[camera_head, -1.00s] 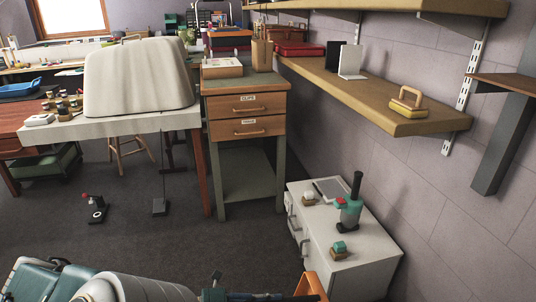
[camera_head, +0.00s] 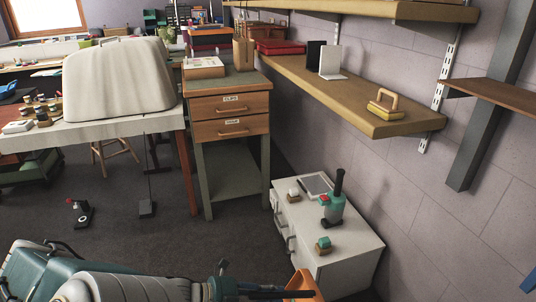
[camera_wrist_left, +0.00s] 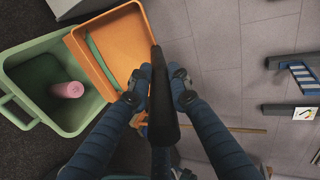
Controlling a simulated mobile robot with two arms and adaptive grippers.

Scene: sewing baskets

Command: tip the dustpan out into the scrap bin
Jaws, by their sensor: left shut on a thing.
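My left gripper (camera_wrist_left: 160,92) is shut on the black handle of the orange dustpan (camera_wrist_left: 128,36). A thin green strip (camera_wrist_left: 98,58) lies along the pan's left side in the left wrist view. A light green bin (camera_wrist_left: 62,42), apparently the scrap bin, is to the left of the pan, with a pink cylinder (camera_wrist_left: 66,90) inside. The pan's left edge overlaps the bin's rim in this view; I cannot tell the height between them. In the head view the gripper (camera_head: 232,290) and part of the dustpan (camera_head: 303,285) show at the bottom edge. My right gripper is not in view.
A white cabinet (camera_head: 345,262) with a teal-and-black device (camera_head: 333,207) stands beyond the dustpan by the wall. A wooden drawer unit (camera_head: 230,105) and a table with a covered machine (camera_head: 118,80) stand farther back. Open dark floor lies between.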

